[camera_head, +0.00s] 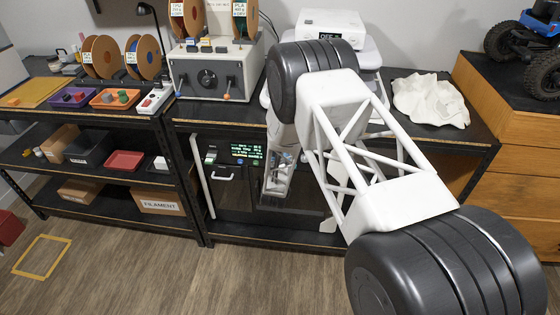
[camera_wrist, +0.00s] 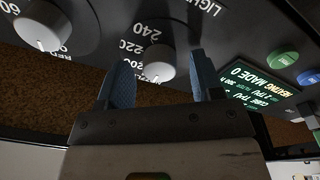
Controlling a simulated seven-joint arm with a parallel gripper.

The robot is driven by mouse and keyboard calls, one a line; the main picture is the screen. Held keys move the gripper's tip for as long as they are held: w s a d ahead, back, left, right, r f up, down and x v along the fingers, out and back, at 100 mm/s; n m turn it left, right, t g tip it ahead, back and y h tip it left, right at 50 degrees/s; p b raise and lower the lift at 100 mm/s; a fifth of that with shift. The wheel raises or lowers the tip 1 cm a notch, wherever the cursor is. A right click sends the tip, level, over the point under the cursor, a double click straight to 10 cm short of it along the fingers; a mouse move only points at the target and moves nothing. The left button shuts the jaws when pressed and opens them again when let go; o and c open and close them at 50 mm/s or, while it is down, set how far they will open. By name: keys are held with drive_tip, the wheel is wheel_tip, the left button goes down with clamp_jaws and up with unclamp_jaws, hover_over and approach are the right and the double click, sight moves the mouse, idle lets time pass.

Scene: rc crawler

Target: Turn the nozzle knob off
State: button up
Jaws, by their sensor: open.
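In the wrist view, a round grey knob (camera_wrist: 161,63) sits on a black panel with 200, 220 and 240 printed around it. I take it for the nozzle knob. Its white mark is at its lower edge. My gripper (camera_wrist: 160,59) is open, with one blue finger to each side of the knob. Gaps show between fingers and knob; I cannot tell how deep the fingers reach. A second grey knob (camera_wrist: 42,27), with a 60 beside it, is to the left. In the head view, I cannot make out the knobs or my gripper.
In the head view, the display (camera_head: 247,153) is under the black workbench (camera_head: 225,112). A control box with spools (camera_head: 215,72) stands on top. My arm covers the right.

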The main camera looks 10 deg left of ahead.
drive_tip(key=s, duration=0.7)
drive_tip(key=shift+s+f, duration=0.35)
drive_tip(key=shift+s, duration=0.05)
idle(0.4)
